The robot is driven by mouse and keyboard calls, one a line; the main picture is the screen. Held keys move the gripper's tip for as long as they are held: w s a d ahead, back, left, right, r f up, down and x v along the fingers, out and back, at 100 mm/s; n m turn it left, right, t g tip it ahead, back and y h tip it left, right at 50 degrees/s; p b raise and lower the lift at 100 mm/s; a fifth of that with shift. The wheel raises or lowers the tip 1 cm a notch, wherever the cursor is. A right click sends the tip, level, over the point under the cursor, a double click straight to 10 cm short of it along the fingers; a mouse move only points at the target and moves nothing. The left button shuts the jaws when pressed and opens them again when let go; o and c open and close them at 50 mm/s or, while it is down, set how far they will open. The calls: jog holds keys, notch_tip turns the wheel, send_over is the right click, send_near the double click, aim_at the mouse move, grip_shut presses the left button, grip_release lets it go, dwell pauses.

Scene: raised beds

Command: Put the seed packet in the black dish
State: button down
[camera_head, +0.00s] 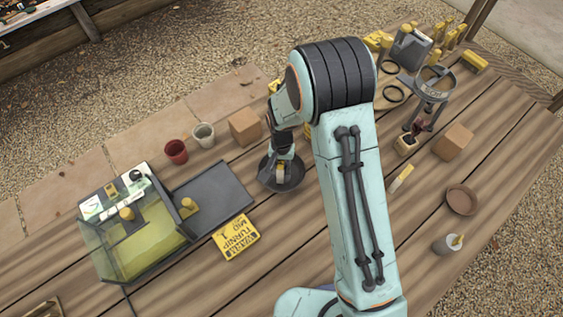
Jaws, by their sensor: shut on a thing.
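The black dish (268,184) is a round, dark, shallow dish on the wooden table, left of my arm's forearm. My gripper (282,178) points down over the dish, inside its outline in the camera_head view.
A grey tray (218,188) and a yellow lettered card (236,236) lie left of the dish. A clear-sided box (130,245) stands further left. Red (176,152) and pale (204,135) pots and a wooden block (245,127) stand behind. My forearm covers the table's middle.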

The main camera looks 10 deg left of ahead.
jog(key=c, duration=0.9)
grip_release()
jog(key=shift+c, duration=0.2)
notch_tip(320, 180, up, 7)
jog(key=shift+r, duration=0.1)
